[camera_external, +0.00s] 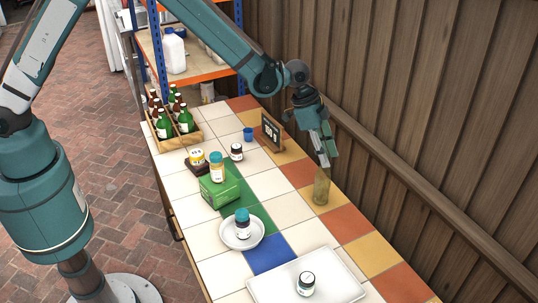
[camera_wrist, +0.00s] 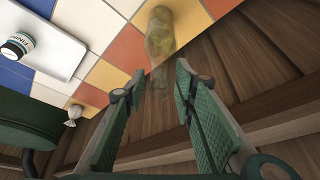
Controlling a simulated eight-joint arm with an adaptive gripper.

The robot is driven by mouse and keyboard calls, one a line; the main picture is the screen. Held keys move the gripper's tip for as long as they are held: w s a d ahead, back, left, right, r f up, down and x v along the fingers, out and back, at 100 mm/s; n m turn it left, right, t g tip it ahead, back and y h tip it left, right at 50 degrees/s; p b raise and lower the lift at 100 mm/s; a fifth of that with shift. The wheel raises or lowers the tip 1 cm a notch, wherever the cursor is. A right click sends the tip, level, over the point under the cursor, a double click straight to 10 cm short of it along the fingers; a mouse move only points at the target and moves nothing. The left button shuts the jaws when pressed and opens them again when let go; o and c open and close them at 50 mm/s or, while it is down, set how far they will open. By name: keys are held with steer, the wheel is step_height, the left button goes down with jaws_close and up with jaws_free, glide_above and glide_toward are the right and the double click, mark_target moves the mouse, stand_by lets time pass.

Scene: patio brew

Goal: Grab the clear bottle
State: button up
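The clear bottle (camera_external: 321,187) is see-through with a yellowish tint. It stands upright on the tiled table near the wooden wall. In the wrist view the bottle (camera_wrist: 160,32) is at the top middle, with its faint neck pointing down between the finger pads. My gripper (camera_external: 325,158) is just above the bottle in the external view. In the wrist view my gripper (camera_wrist: 159,82) is open, its two green-padded fingers apart on either side of the neck. I cannot tell whether any finger touches the bottle.
A white tray (camera_external: 337,284) with a jar (camera_external: 306,284) is at the front. A plate (camera_external: 227,238) with a teal-lidded bottle, a green box (camera_external: 220,190), a small sign (camera_external: 271,132) and a bottle crate (camera_external: 193,137) stand left and behind. The wooden wall (camera_external: 400,130) is close on the right.

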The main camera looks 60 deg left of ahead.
jaws_close()
steer(key=shift+r, duration=0.1)
step_height(320, 180, up, 10)
steer(key=shift+b, duration=0.4)
stand_by(0.5)
stand_by(0.5)
